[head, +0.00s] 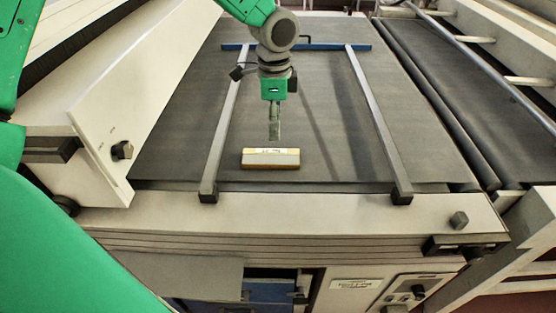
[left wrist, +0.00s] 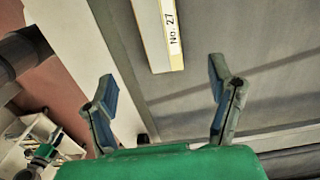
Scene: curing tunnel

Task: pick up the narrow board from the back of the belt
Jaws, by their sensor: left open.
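The narrow board (head: 271,158) lies flat on the dark belt (head: 340,165), near the belt's edge closest to me in the head view. It has a grey face, a wood-coloured edge and a small white label. In the left wrist view the board (left wrist: 152,32) shows at the top, with a label reading "No. 27". My left gripper (head: 274,134) points down just behind the board in the head view, seen edge-on. In the left wrist view the left gripper (left wrist: 160,72) has its fingers spread, with nothing between them.
Two grey rails (head: 228,115) (head: 375,115) run along the belt on either side of the board, joined by a blue crossbar (head: 330,46) at the far end. A slanted cream panel (head: 150,90) with a knob stands at the left. The belt around the board is clear.

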